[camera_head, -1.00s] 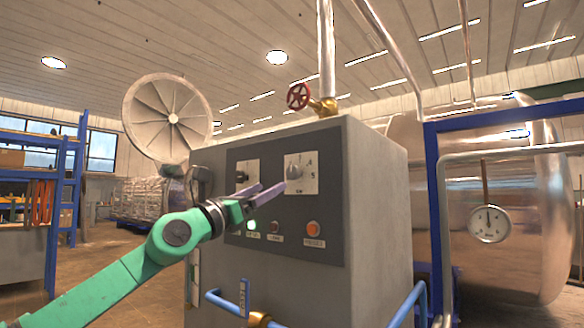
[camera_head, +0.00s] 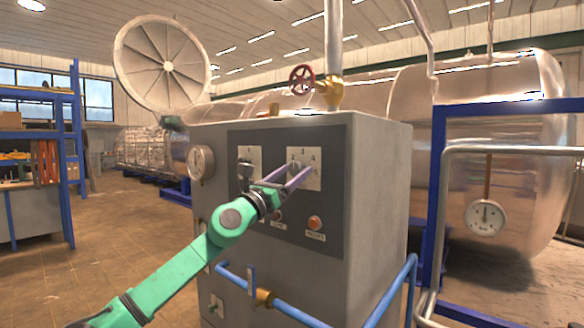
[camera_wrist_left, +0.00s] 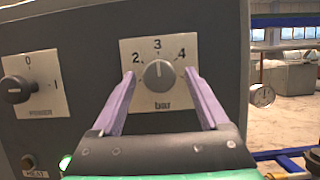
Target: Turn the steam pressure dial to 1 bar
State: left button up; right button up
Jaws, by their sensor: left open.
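The steam pressure dial (camera_wrist_left: 158,74) is a round grey knob on a pale plate marked 2, 3, 4 and "bar". Its light pointer mark faces up, near the 3. The plate (camera_head: 313,158) also shows on the dark panel in the head view, partly covered by my gripper. My left gripper (camera_head: 297,172) is open, with its purple fingers reaching toward the dial. In the left wrist view the gripper (camera_wrist_left: 160,75) has one finger on each side of the knob, with gaps visible. Whether the fingertips reach the knob's depth is unclear. My right gripper is not in view.
A black power knob (camera_wrist_left: 14,89) sits left of the dial. An orange button (camera_head: 314,223) is below it on the grey cabinet (camera_head: 377,190). Blue pipes (camera_head: 297,314) run low in front. A red valve wheel (camera_head: 301,79) is above.

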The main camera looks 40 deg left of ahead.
pick_arm(q)
grip_shut()
jog(key=shift+r, duration=0.1)
